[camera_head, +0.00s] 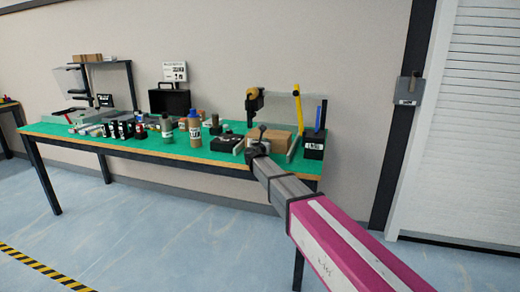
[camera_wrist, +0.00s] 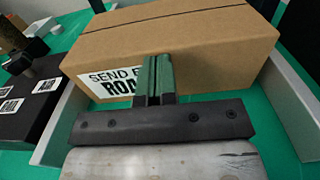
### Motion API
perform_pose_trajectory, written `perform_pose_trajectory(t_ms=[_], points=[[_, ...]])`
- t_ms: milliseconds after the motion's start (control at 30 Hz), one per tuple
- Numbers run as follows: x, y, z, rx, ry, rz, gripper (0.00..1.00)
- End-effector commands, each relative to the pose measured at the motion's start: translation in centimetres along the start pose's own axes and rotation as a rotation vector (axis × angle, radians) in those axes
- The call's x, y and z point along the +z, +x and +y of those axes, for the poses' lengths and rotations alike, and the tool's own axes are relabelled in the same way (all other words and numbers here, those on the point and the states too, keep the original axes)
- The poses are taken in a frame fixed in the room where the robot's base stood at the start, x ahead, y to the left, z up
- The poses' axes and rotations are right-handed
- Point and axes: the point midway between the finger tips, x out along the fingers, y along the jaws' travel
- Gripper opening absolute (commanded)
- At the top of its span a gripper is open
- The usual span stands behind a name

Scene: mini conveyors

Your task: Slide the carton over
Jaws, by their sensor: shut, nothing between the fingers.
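The carton (camera_wrist: 208,58) is a brown cardboard box with a white label and a dark seam along its top. It fills the upper middle of the wrist view. In the head view the carton (camera_head: 273,138) sits on the right part of the green bench top. My gripper (camera_wrist: 157,62) is shut and empty, its fingers together in front of the carton's labelled face and covering part of the label. I cannot tell whether the fingertips touch the carton. In the head view my gripper (camera_head: 257,146) is at the carton's near left side, partly hidden by my arm.
Light rails (camera_wrist: 62,125) and (camera_wrist: 295,100) flank the carton. A black box (camera_wrist: 25,115) with labels stands left of it. In the head view, a yellow post (camera_head: 297,108) and a black bin (camera_head: 314,146) stand to the right. Bottles (camera_head: 194,130) and several tools crowd the bench's left.

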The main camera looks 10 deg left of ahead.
Motion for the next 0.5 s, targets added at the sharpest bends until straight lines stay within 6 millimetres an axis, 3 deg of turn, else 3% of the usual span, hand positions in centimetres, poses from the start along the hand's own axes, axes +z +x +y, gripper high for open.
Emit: perform_pose_trajectory(t_ms=[33,500], points=[[0.0,2.2,0.2,-0.003,0.0,0.0,0.0],[-0.1,15.8,0.2,-0.001,0.0,0.0,0.0]])
